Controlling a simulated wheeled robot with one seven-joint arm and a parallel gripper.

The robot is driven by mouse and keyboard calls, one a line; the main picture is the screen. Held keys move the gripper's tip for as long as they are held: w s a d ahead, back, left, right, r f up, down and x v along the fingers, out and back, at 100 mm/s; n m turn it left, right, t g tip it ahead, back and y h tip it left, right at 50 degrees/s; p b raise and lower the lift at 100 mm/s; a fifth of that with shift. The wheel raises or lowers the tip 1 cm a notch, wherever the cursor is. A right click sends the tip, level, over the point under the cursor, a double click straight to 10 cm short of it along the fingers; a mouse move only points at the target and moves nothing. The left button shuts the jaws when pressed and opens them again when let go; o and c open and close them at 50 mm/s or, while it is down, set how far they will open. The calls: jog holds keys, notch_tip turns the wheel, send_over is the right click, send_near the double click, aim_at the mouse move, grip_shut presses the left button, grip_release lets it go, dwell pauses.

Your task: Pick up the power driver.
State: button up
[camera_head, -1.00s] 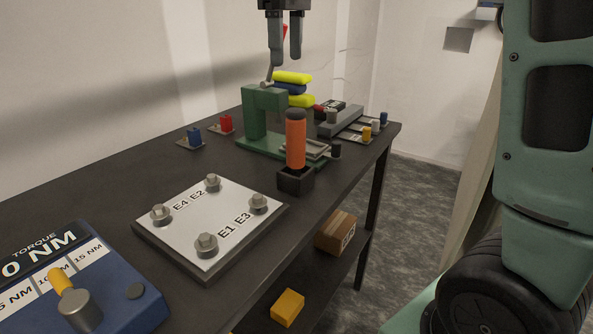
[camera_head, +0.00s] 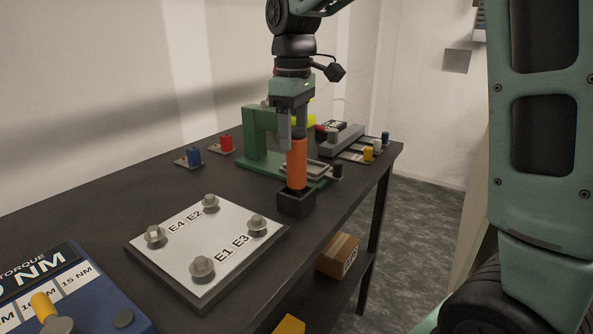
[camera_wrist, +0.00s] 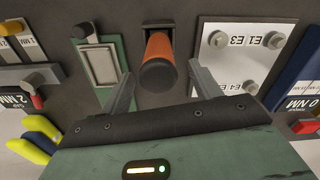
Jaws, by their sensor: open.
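The power driver (camera_head: 296,163) has an orange grip and stands upright in a small black holder (camera_head: 296,202) near the bench's right edge. In the wrist view the orange driver (camera_wrist: 160,62) shows end-on with its dark round cap toward the camera. My gripper (camera_head: 292,135) points down over the driver's top. Its two fingers (camera_wrist: 161,90) are apart, one on each side of the driver cap in the wrist view. I cannot tell whether either finger touches it. The gripper hides the driver's cap in the head view.
A green stand (camera_head: 262,140) is just behind the driver. A plate with several bolts (camera_head: 170,250) lies in front, and a blue torque box (camera_head: 90,300) is at the lower left. Red and blue pieces (camera_head: 226,143) and a grey block (camera_head: 341,140) stand farther back.

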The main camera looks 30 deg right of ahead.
aim_at(296, 149)
jog(key=f, duration=0.4)
jog(key=shift+s+d+f, duration=0.1)
jog(key=shift+s+d, duration=0.05)
jog(key=shift+s, duration=0.05)
jog(key=c, duration=1.1)
jog(key=shift+o, duration=0.2)
